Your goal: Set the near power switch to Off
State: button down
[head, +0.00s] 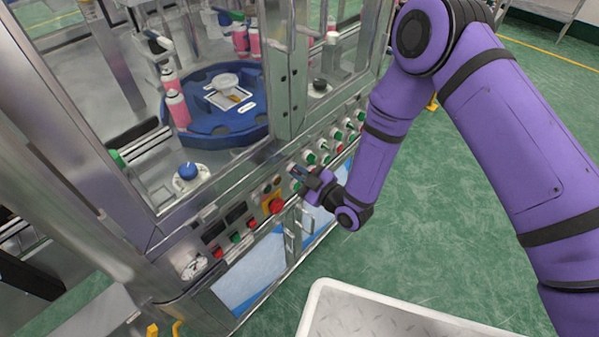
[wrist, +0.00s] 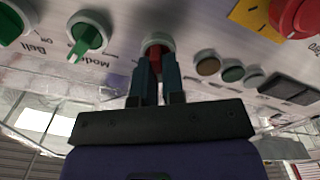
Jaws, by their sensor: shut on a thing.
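My gripper (head: 308,178) is at the front control panel of the machine, to the right of the red emergency button. In the wrist view my gripper (wrist: 153,85) is shut on a small red switch knob (wrist: 158,47) set in a pale round collar. The fingers cover most of the knob, so its angle is hard to tell, and its label is hidden. Beside it in the wrist view is a green rotary switch (wrist: 88,33) marked Mode.
The red emergency button (head: 276,205) on its yellow plate sits close to my gripper. Several more switches (head: 325,147) line the panel. A white rotary switch (head: 194,267) is at the panel's left end.

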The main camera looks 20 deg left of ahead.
dwell(0.4)
jog(key=c, duration=1.2)
grip_release()
jog(key=shift+d, duration=0.1)
jog(key=v, duration=1)
jog(key=shift+s+d, duration=0.2)
jog(key=shift+d, duration=0.1)
